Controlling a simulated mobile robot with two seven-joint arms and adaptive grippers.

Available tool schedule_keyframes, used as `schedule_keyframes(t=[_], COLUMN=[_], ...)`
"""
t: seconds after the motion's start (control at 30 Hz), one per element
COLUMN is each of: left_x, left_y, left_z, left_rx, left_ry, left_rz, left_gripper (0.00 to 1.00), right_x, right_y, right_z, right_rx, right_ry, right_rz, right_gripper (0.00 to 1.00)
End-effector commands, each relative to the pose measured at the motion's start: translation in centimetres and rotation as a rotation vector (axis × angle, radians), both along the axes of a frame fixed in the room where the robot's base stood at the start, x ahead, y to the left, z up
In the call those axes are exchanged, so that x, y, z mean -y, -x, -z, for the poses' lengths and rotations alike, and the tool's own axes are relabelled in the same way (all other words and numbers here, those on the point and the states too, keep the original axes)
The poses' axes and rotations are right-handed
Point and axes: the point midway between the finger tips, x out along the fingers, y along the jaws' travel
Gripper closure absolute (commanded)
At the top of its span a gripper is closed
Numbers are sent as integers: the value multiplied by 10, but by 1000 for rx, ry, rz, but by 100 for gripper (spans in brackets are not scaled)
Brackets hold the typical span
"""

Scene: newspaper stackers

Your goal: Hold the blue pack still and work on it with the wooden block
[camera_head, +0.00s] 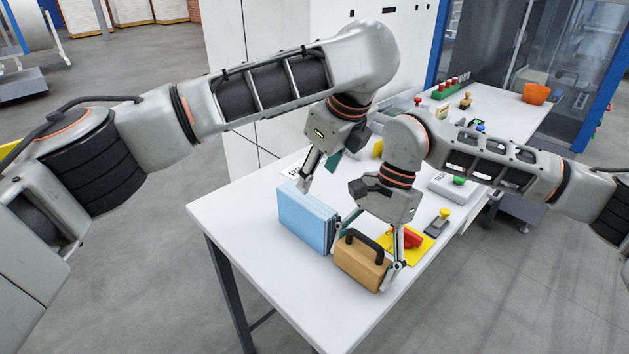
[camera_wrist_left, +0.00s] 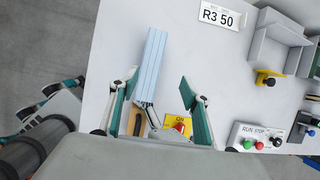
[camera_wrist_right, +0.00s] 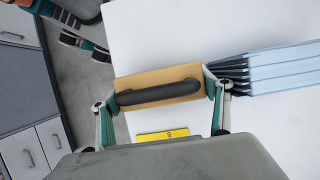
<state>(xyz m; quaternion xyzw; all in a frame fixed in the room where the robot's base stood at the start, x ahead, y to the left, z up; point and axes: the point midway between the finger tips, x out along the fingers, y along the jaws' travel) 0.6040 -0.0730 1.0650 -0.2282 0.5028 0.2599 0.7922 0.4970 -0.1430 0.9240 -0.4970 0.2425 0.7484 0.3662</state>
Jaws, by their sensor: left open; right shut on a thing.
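The blue pack (camera_head: 303,218), a stack of light blue sheets with dark ends on one side, stands upright on the white table. My left gripper (camera_head: 318,177) is open above and behind it. In the left wrist view the pack (camera_wrist_left: 153,65) lies in the gap between the spread fingers, nearer the left finger. The wooden block (camera_head: 360,266) with a black handle is beside the pack's dark end. My right gripper (camera_head: 366,256) is shut on the block across its length. In the right wrist view the block (camera_wrist_right: 160,75) is close to the pack's dark ends; contact is unclear.
A yellow-knobbed switch (camera_head: 438,222) and a button box (camera_head: 452,187) stand farther right. The table left of the pack is clear.

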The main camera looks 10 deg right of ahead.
Motion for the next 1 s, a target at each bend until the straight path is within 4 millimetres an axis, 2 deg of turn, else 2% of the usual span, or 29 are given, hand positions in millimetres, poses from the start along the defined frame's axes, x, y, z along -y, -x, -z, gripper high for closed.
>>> schedule_keyframes(t=[0.1, 0.27, 0.73, 1.0], left_x=[-8, -13, -31, -37], left_y=[3, 2, -20, -30], left_z=[16, 30, 101, 127], left_rx=[-55, -76, -76, -73], left_ry=[-56, -75, -71, -71], left_rz=[27, 39, 36, 37], left_gripper=[53, 53, 53, 53], right_x=[0, 0, 0, 0], right_y=[0, 0, 0, 0], right_z=[-1, -1, -1, -1], right_rx=[1, 1, 1, 1], right_ry=[-1, -1, -1, -1], right_rz=[-1, -1, -1, -1], right_gripper=[52, 52, 52, 52])
